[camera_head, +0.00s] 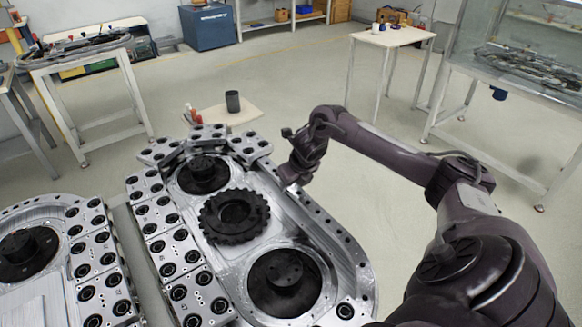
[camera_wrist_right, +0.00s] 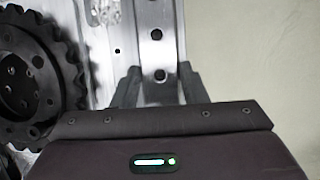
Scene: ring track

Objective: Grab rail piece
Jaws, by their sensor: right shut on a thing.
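The rail piece is a straight silver metal strip with a row of dark holes (camera_wrist_right: 157,50), running up the middle of the right wrist view. In the head view, a holed silver strip (camera_head: 318,228) runs along the right side of the ring track plate (camera_head: 352,262). My right gripper (camera_head: 291,186) is at the upper end of this side. In the right wrist view, the fingers of my right gripper (camera_wrist_right: 157,88) are on either side of the strip and shut on it. The fingertips' contact is partly hidden. My left gripper is not in view.
A black toothed gear (camera_head: 234,214) lies mid-plate, close left of my right gripper. Round black hubs (camera_head: 285,282) and several holed track blocks (camera_head: 165,228) are around it. A dark cup (camera_head: 233,102) stands behind. Open floor lies to the right.

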